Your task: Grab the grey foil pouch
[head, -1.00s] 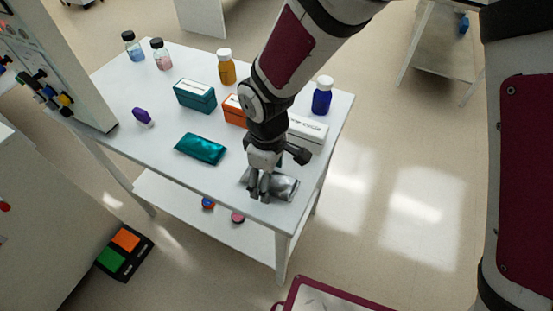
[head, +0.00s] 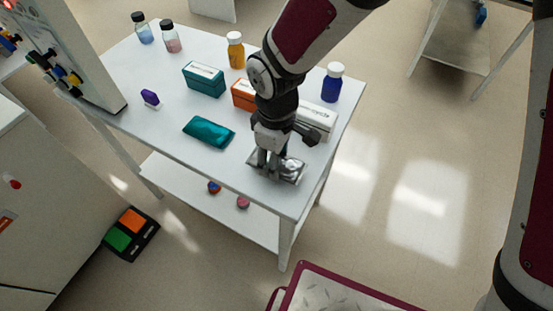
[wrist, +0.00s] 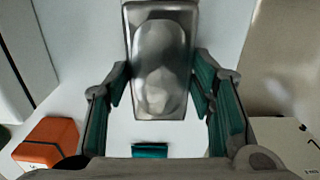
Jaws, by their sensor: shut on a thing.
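The grey foil pouch (head: 291,173) is shiny and crumpled, at the front right corner of the white table (head: 240,178). My gripper (head: 268,164) points down over it and is shut on it. In the wrist view the pouch (wrist: 160,75) lies between the two teal-padded fingers of my gripper (wrist: 161,82), and its far end sticks out beyond them. Part of the pouch is hidden behind the fingers in the head view. I cannot tell whether it is clear of the tabletop.
A teal pouch (head: 209,132) lies left of my gripper. A white box (head: 318,119), an orange box (head: 243,95) and a blue bottle (head: 332,83) stand close behind. A teal box (head: 204,80) and an amber bottle (head: 235,50) are farther back. The table's front edge is near.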

